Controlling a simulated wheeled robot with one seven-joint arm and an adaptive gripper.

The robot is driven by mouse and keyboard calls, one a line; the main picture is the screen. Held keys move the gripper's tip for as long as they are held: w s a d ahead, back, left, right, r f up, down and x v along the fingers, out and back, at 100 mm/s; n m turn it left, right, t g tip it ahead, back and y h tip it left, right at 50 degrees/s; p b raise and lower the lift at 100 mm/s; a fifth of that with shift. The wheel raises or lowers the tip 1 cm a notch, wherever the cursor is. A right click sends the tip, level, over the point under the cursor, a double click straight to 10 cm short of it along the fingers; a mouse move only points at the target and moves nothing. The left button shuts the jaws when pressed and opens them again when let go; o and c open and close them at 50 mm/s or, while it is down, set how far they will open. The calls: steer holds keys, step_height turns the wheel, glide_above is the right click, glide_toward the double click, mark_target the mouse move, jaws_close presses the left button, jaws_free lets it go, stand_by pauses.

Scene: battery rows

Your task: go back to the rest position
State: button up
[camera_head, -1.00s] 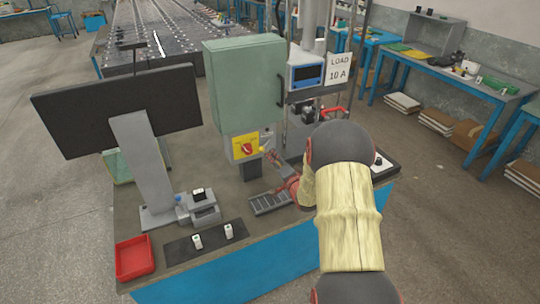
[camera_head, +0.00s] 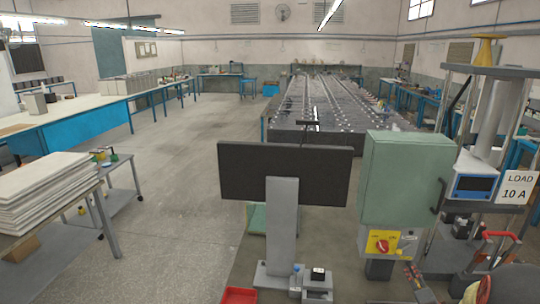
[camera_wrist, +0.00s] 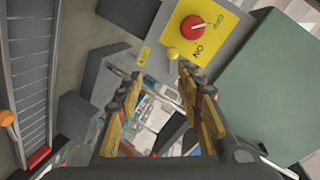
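My gripper (camera_wrist: 155,88) is open, with its two yellow fingers apart in the wrist view. Nothing is held between them. It is close to the red rotary switch (camera_wrist: 194,27) on a yellow plate, just below it in that view, and seems apart from it. A small yellow knob (camera_wrist: 172,54) sits beside the plate, near the fingertips. In the head view the switch (camera_head: 381,245) shows under the green cabinet.
The green cabinet (camera_head: 408,180) and a test stand with a LOAD 10 A sign (camera_head: 517,188) rise near my arm. A black monitor (camera_head: 284,173) stands to the left. In the wrist view a slotted grey tray (camera_wrist: 28,85) lies at the left. Open floor (camera_head: 180,215) stretches left.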

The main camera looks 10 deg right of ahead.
steer(key=s+f+n+g, duration=0.2)
steer(key=s+f+g, duration=0.4)
steer(key=s+f, duration=0.3)
steer(key=s+a+n+g, duration=0.2)
steer(key=s+g, duration=0.1)
steer(key=s, duration=0.1)
steer(key=s+a+r+n+y, duration=0.1)
steer(key=s+a+r+n, duration=0.2)
steer(key=s+a+r, duration=0.3)
steer(key=s+a+r+n+y, duration=0.2)
steer(key=s+a+r+n, duration=0.2)
steer(key=a+r, duration=0.9)
steer(key=s+a+r+n+y, duration=0.1)
steer(key=s+a+r+n, duration=0.3)
steer(key=a, duration=1.2)
steer(key=s+r, duration=0.4)
steer(key=r, duration=0.1)
steer(key=shift+r+y, duration=0.25)
steer(key=shift+y, duration=0.15)
steer(key=shift+c, duration=0.8)
